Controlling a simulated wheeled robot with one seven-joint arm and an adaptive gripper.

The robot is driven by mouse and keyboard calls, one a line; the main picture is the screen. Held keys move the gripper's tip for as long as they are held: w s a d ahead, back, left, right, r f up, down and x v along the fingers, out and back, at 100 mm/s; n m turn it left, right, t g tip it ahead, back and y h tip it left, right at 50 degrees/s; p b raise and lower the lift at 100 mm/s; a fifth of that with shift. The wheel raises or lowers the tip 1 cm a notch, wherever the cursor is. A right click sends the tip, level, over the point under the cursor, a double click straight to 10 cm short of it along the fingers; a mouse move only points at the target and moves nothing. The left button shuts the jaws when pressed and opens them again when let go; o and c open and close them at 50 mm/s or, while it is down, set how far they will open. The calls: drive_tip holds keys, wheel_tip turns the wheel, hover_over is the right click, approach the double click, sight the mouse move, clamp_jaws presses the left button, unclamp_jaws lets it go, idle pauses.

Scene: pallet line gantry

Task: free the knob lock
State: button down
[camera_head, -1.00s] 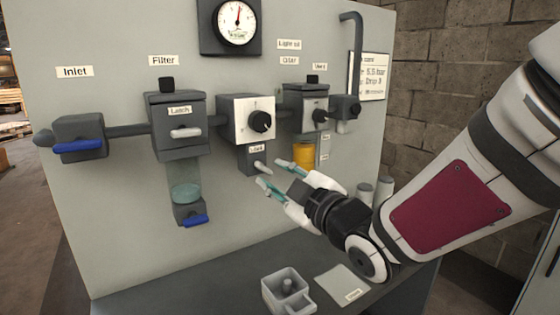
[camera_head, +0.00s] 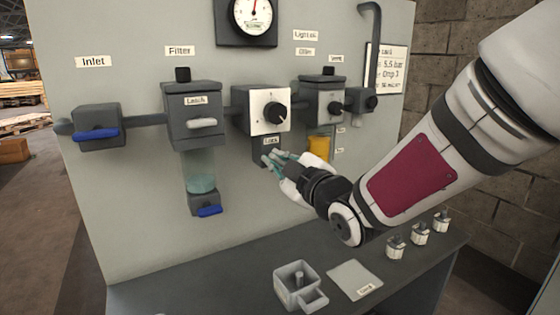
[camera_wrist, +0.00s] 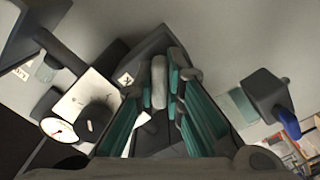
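The knob panel (camera_head: 262,110) has a white face and a black knob (camera_head: 277,112). Below it is a grey lock block (camera_head: 258,152) labelled "Lock". Its small pale grey lever is hidden behind my gripper (camera_head: 276,157) in the head view. In the wrist view the lever (camera_wrist: 159,82) lies between the teal pads of my gripper (camera_wrist: 160,75), which are drawn in close on both sides of it. My gripper looks shut on the lever. The black knob (camera_wrist: 95,118) also shows beside my gripper in the wrist view.
The filter unit (camera_head: 195,115), with a latch and a bowl, is left of the knob panel. A lubricator (camera_head: 325,100) with a yellow bowl (camera_head: 319,147) is close on the right. A grey tray (camera_head: 283,290), a flat pad (camera_head: 355,278) and small canisters (camera_head: 419,233) are on the bench below.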

drive_tip(key=shift+m, duration=0.4)
drive_tip(key=m+b, duration=0.1)
drive_tip(key=m, duration=0.2)
drive_tip(key=shift+m, duration=0.4)
drive_tip(key=m, duration=0.5)
drive_tip(key=shift+m, duration=0.3)
drive_tip(key=c, duration=1.7)
unclamp_jaws()
drive_tip(key=shift+o, duration=0.2)
